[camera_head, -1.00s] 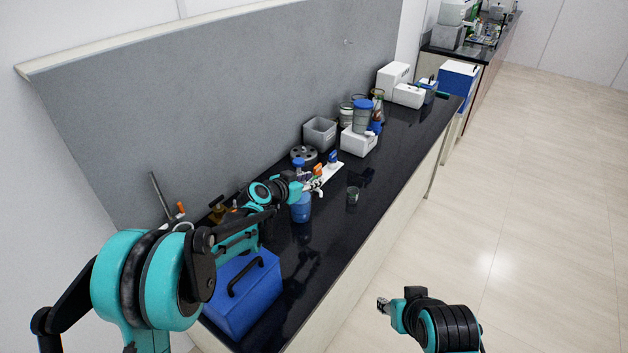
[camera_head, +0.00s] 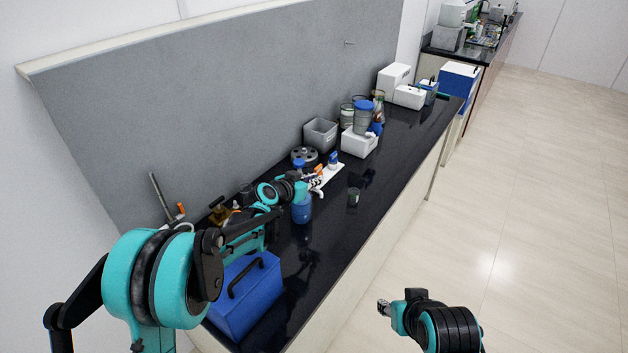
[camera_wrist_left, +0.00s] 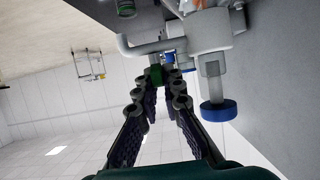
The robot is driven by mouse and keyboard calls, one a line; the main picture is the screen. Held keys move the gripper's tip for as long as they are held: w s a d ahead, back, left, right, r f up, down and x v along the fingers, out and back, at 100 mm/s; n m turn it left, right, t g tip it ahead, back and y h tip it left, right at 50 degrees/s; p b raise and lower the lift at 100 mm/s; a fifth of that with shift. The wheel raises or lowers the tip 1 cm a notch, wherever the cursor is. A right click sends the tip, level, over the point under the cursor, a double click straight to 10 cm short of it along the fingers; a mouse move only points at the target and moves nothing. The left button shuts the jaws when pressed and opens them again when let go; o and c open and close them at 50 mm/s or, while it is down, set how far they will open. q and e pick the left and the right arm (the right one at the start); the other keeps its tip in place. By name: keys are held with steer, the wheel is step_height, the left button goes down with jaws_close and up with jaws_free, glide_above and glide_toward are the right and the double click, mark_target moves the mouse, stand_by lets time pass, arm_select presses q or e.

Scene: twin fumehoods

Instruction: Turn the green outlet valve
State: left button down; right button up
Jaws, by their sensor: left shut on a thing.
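In the left wrist view the green outlet valve (camera_wrist_left: 155,74) is a small green piece at the fingertips of my left gripper (camera_wrist_left: 163,82). The two dark fingers converge and are shut on it. The valve sits by a pale grey fitting (camera_wrist_left: 205,35) with a curved spout, and the fingers cover part of it. In the head view my left gripper (camera_head: 310,184) is over the bench by a small white and orange assembly; the green valve cannot be made out there. My right gripper (camera_head: 384,307) hangs over the floor, away from the bench; its jaws are too small to read.
On the black bench (camera_head: 345,225) stand a blue box (camera_head: 245,300), a blue container (camera_head: 302,210), a small cup (camera_head: 353,195), a grey bin (camera_head: 320,133) and a white box (camera_head: 358,142). The bench's front strip is mostly clear.

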arm_select(q)
steer(key=shift+d+n+t+y+b, duration=0.15)
steer(key=shift+n+t+y+b, duration=0.65)
steer(key=shift+n+y, duration=1.95)
steer(key=n+y, duration=0.4)
steer(key=y, duration=0.1)
steer(key=shift+y, duration=0.25)
steer(key=n+g+y, duration=0.1)
steer(key=n+y, duration=0.2)
steer(key=n, duration=0.1)
steer(key=shift+y, duration=0.4)
steer(key=shift+n+g+y+p, duration=0.65)
steer(key=shift+n+g+y, duration=1.05)
steer(key=shift+n+g, duration=0.25)
steer(key=c, duration=1.6)
jaws_free()
steer(key=shift+c, duration=0.2)
steer(key=v, duration=1.1)
steer(key=shift+s+d, duration=0.2)
steer(key=shift+d, duration=0.1)
